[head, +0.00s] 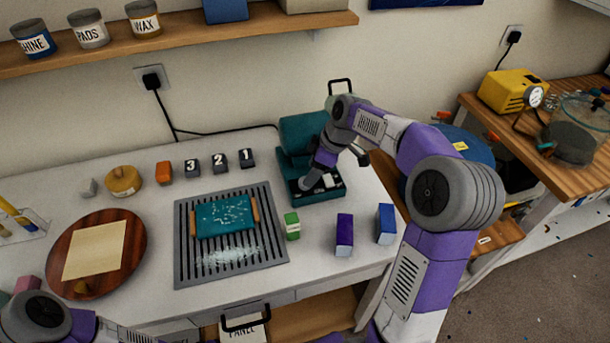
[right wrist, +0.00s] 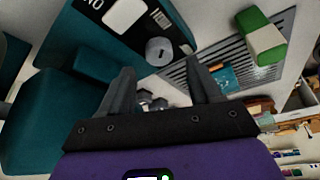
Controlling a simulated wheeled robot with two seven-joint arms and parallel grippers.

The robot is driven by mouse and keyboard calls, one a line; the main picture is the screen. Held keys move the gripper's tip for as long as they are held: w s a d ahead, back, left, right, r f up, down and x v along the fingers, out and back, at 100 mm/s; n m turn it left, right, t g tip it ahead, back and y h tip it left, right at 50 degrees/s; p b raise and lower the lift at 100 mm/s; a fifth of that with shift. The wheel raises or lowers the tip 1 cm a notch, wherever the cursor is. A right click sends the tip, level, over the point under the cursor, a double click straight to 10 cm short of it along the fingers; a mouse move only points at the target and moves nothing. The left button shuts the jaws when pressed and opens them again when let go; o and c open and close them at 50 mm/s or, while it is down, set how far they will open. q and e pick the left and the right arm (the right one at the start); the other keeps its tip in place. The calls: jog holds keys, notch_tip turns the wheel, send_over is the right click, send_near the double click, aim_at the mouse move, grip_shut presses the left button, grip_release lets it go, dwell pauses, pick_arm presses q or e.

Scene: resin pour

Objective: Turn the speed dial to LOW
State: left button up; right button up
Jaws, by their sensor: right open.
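A teal machine (head: 302,130) stands at the back right of the white bench, with a control panel on its low front base (head: 318,196). In the right wrist view the black panel carries a round grey dial (right wrist: 159,51), a white square button (right wrist: 125,14) and the letters "NO" or upside-down "ON". My right gripper (head: 308,183) is over the panel; its fingers (right wrist: 163,92) are apart and empty, with the dial beyond the gap between them. I cannot read the dial's setting. My left arm shows at the bottom left, but its gripper is out of view.
A slotted grey grate (head: 183,270) holds a teal tray (head: 222,217). A green-and-white block (head: 292,226), a purple box (head: 344,235) and a blue box (head: 386,224) stand near the machine's front. A black cord runs behind along the wall.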

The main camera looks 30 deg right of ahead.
jog(key=x, duration=0.4)
jog(key=shift+f+b, duration=0.1)
jog(key=shift+b, duration=0.3)
jog(key=c, duration=1)
